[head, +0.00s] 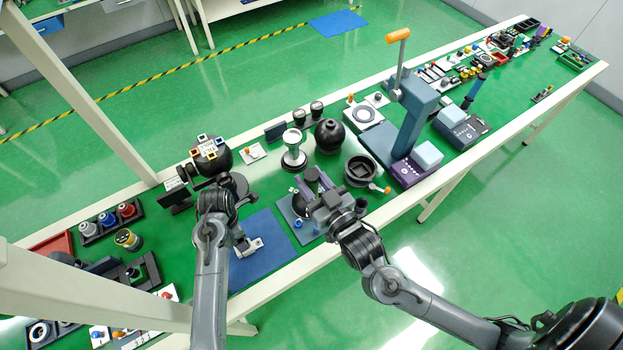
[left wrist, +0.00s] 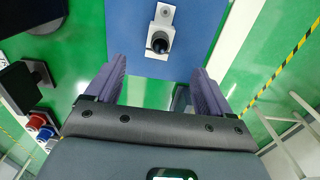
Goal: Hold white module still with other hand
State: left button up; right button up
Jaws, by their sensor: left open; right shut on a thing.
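A small white module (head: 249,246) lies on the blue mat (head: 272,232), beside my left forearm. In the left wrist view the white module (left wrist: 164,17) has a black round part and sits ahead of the fingers, apart from them. My left gripper (left wrist: 156,78) is open, with its two purple fingers spread and nothing between them. In the head view its fingers are mostly hidden by my arm. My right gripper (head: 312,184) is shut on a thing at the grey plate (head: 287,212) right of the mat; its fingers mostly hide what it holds.
A black ball with coloured square ports (head: 209,150) stands behind my left wrist. A black round bowl (head: 360,170), a black sphere (head: 329,135) and a blue-grey press (head: 412,115) stand to the right. Coloured-top jars (head: 107,219) are at left. The bench's front edge is close.

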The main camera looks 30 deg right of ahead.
aim_at(311, 174)
pick_arm(q)
jog(key=shift+c, duration=0.5)
pick_arm(e)
notch_tip(311, 174, up, 3)
jog(key=p, duration=0.2)
jog(key=shift+f+p, duration=0.15)
jog(key=shift+p, duration=0.15)
jog(key=shift+r+p, duration=0.55)
jog(key=shift+f+b, duration=0.5)
pick_arm(q)
jog(key=shift+m, duration=0.3)
jog(key=a+f+b, duration=0.1)
jog(key=f+b, duration=0.3)
jog(key=a+f+b, duration=0.1)
jog(key=f+b, duration=0.3)
jog(key=a+f+b, duration=0.1)
jog(key=f+b, duration=0.2)
jog(key=b, duration=0.1)
jog(key=shift+f, duration=0.4)
pick_arm(e)
notch_tip(311, 174, down, 12)
jog(key=shift+f, duration=0.1)
